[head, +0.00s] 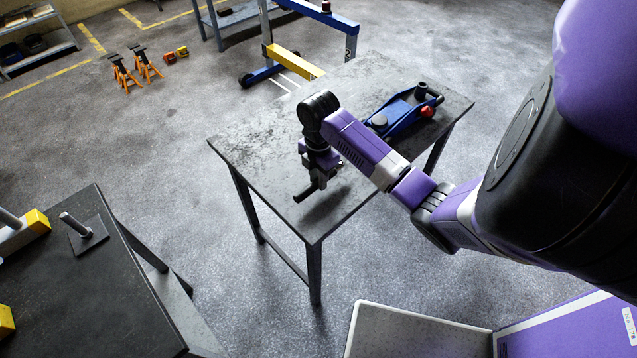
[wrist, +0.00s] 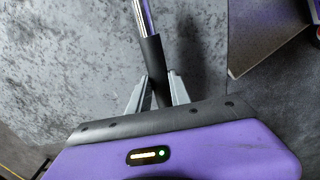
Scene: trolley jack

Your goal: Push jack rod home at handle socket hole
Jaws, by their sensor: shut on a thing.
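The jack rod (wrist: 151,58) has a black grip and a bright metal shaft. My gripper (wrist: 157,90) is shut on the black grip, with one finger on each side, and the shaft runs off the top of the wrist view. In the head view my gripper (head: 318,181) is low over the near part of the table, with the black end of the rod (head: 304,193) sticking out toward the lower left. The blue trolley jack (head: 403,113) stands on the table's far right part, apart from the rod. Its black handle socket (head: 421,90) is at the far end; the hole itself is too small to make out.
The dark worktable (head: 262,136) is otherwise bare. A second bench (head: 100,290) with a metal post on a plate (head: 80,228) stands at the lower left. Orange axle stands (head: 124,74) and a blue and yellow hoist frame (head: 296,62) are on the floor behind.

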